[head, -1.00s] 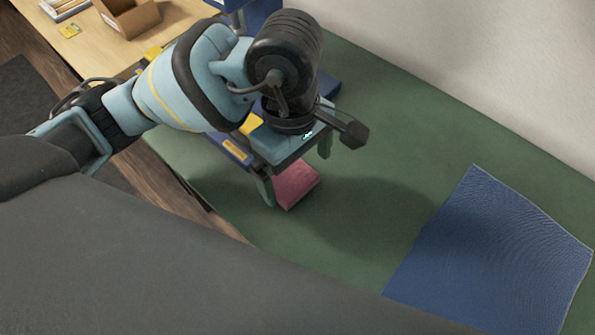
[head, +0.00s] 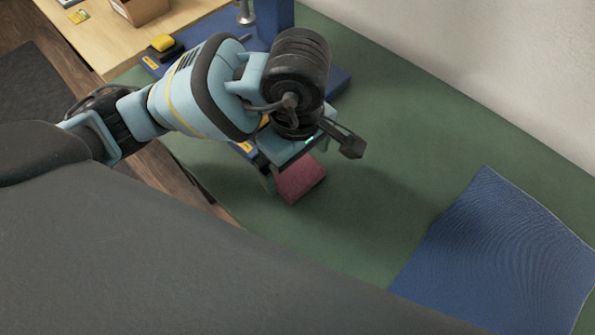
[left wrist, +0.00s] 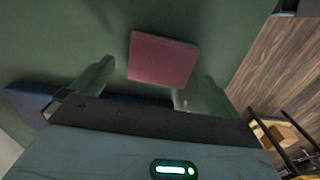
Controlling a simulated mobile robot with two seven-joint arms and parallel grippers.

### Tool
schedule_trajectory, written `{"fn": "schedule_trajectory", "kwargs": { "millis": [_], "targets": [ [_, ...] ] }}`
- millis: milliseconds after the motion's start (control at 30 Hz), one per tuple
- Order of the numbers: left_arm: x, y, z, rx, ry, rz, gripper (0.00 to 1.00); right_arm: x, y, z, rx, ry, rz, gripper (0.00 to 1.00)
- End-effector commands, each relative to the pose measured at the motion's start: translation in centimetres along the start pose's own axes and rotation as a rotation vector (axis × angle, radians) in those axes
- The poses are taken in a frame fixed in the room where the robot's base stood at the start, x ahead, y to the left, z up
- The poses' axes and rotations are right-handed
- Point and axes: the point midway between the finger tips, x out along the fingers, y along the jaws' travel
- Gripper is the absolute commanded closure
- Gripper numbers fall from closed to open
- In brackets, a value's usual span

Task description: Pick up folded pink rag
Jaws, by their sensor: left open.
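The folded pink rag (head: 301,181) lies on the green work surface, partly hidden under my left gripper in the head view. My left gripper (head: 295,176) is above it and points down. In the left wrist view the whole rag (left wrist: 162,59) shows between and beyond the two spread fingers of my left gripper (left wrist: 146,82). The fingers are open and empty, and the rag appears apart from them. My right gripper is in neither view.
A blue cloth or mat (head: 495,250) lies on the green surface (head: 400,130) at the right. A blue stand (head: 273,22), a yellow-and-black item (head: 163,44) and a cardboard box (head: 140,10) are at the back. The surface between rag and blue mat is clear.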

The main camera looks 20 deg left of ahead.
Motion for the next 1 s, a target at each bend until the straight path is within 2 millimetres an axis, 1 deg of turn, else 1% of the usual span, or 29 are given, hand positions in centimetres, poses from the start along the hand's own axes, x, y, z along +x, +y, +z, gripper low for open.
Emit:
{"fn": "schedule_trajectory", "kwargs": {
  "millis": [33, 100, 200, 467, 500, 800, 1000],
  "targets": [
    [0.9, -0.1, 0.1, 0.000, -0.003, -0.004, 0.00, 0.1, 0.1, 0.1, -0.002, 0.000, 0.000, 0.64],
    [1.8, -0.1, 0.1, 0.000, -0.001, -0.003, 0.00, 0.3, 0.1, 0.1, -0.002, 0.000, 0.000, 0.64],
    [2.6, -0.1, 0.1, 0.000, 0.000, -0.002, 0.00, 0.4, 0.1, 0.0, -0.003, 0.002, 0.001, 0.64],
    [2.8, -0.1, 0.1, 0.001, 0.001, 0.001, 0.00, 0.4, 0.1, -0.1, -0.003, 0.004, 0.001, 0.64],
    [2.8, -0.1, 0.1, 0.001, 0.001, 0.001, 0.01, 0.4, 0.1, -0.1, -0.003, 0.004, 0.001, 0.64],
    [2.8, -0.1, 0.1, 0.000, 0.001, 0.000, 0.41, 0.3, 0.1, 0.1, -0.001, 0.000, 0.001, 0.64],
    [2.8, -0.1, 0.0, 0.000, 0.001, 0.001, 0.41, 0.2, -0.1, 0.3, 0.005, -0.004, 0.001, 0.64]
  ]
}}
